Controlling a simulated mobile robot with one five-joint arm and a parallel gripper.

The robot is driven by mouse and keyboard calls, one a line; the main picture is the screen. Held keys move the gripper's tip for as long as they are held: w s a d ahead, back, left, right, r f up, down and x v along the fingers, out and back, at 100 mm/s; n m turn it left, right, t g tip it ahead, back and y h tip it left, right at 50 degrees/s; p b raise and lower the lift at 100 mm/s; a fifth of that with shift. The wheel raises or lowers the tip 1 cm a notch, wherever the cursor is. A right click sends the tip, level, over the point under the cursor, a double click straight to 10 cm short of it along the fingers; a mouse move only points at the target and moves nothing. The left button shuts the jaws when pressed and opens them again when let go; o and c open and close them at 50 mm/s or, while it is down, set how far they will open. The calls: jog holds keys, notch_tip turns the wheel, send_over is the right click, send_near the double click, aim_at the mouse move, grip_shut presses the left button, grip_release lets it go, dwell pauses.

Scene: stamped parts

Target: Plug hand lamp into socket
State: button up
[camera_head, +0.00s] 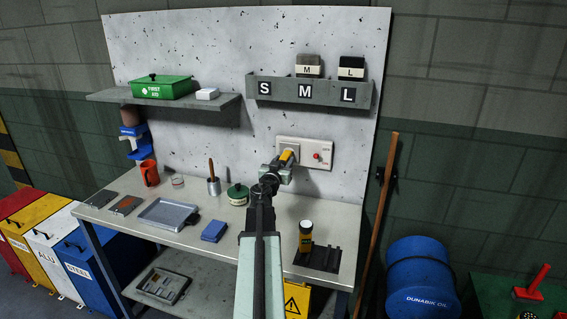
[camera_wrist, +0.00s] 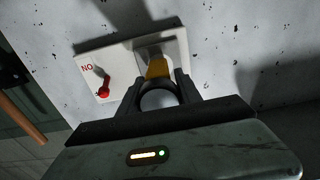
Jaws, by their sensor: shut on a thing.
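The socket plate (camera_head: 318,152) is a pale panel on the speckled back wall, with a red switch at its right in the head view. The plate (camera_wrist: 122,62) also shows in the wrist view, with a grey square outlet (camera_wrist: 153,49). My gripper (camera_head: 281,166) is at the plate's left part, shut on a yellow plug (camera_head: 287,156). In the wrist view the plug (camera_wrist: 158,68) lies between the fingers of my gripper (camera_wrist: 160,84), its front end against the outlet. How deep it sits is hidden. A yellow-and-black hand lamp (camera_head: 306,238) stands upright at the bench's right.
The bench (camera_head: 222,240) holds a grey tray (camera_head: 167,215), a blue block (camera_head: 214,231), a green round tin (camera_head: 237,195) and a black holder (camera_head: 324,260). The shelf marked S, M, L (camera_head: 308,92) is above the plate. A wooden pole (camera_head: 381,210) leans at right.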

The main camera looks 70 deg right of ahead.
jog(key=shift+w+d, duration=0.1)
jog(key=shift+d, duration=0.35)
dwell(0.5)
jog(key=o, duration=1.3)
jog(key=shift+o, duration=0.2)
jog(key=a, duration=0.7)
jog(key=shift+s+a, duration=0.2)
jog(key=shift+a, duration=0.2)
jog(key=shift+w, duration=0.1)
